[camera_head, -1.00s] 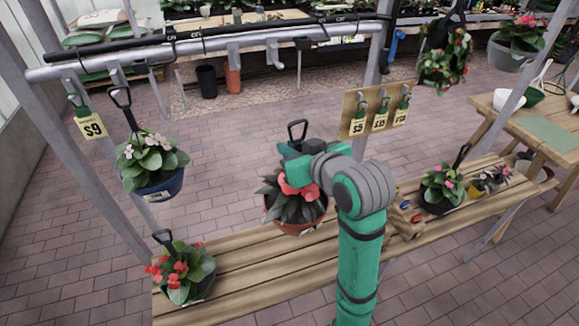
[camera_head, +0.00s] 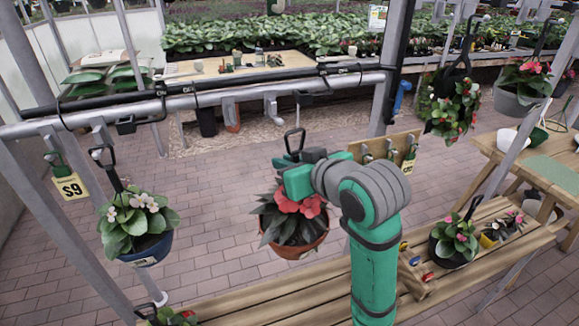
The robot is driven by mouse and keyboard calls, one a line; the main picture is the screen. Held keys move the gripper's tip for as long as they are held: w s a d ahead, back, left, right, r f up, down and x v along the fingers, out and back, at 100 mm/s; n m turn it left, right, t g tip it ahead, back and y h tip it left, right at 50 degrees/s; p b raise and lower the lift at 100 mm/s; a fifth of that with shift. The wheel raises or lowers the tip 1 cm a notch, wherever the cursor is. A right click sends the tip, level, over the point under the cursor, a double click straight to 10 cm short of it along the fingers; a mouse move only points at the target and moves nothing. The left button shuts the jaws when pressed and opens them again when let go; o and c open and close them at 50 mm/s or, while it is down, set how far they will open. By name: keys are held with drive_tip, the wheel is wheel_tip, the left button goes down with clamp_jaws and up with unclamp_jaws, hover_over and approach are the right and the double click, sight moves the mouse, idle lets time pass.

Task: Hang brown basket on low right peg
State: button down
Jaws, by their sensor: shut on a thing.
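The brown basket (camera_head: 296,251) is a terracotta-coloured pot with dark leaves and red flowers. It hangs upright below my gripper (camera_head: 292,170), clear above the wooden bench. My gripper is shut on its dark hanger, whose loop (camera_head: 295,141) sticks up above the fingers; the exact grip is partly hidden by my arm. A grey rail (camera_head: 210,93) crosses behind and above, with pegs hanging from it, including a peg (camera_head: 271,105) just left of and above the hanger loop. The loop stands apart from the pegs. I cannot tell which is the low right one.
The slatted bench (camera_head: 245,307) holds a dark pot (camera_head: 455,245) at right. A tag board (camera_head: 388,145) stands behind my arm. An upright post (camera_head: 391,70) rises right of the pegs.

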drive_tip(key=w+a, duration=0.2)
drive_tip(key=w, duration=0.4)
idle(0.5)
drive_tip(key=shift+w+a, duration=0.1)
drive_tip(key=shift+w, duration=0.1)
idle(0.9)
drive_tip(key=shift+w+a, duration=0.25)
drive_tip(key=shift+w, duration=0.45)
drive_tip(key=shift+w+a, duration=0.2)
drive_tip(key=shift+w, duration=0.5)
drive_tip(key=shift+w, duration=0.15)
drive_tip(key=shift+w+a, duration=0.25)
drive_tip(key=shift+w, duration=0.35)
drive_tip(key=shift+w+f, duration=0.1)
drive_tip(key=shift+f, duration=0.75)
idle(0.5)
drive_tip(key=c, duration=1.7)
unclamp_jaws()
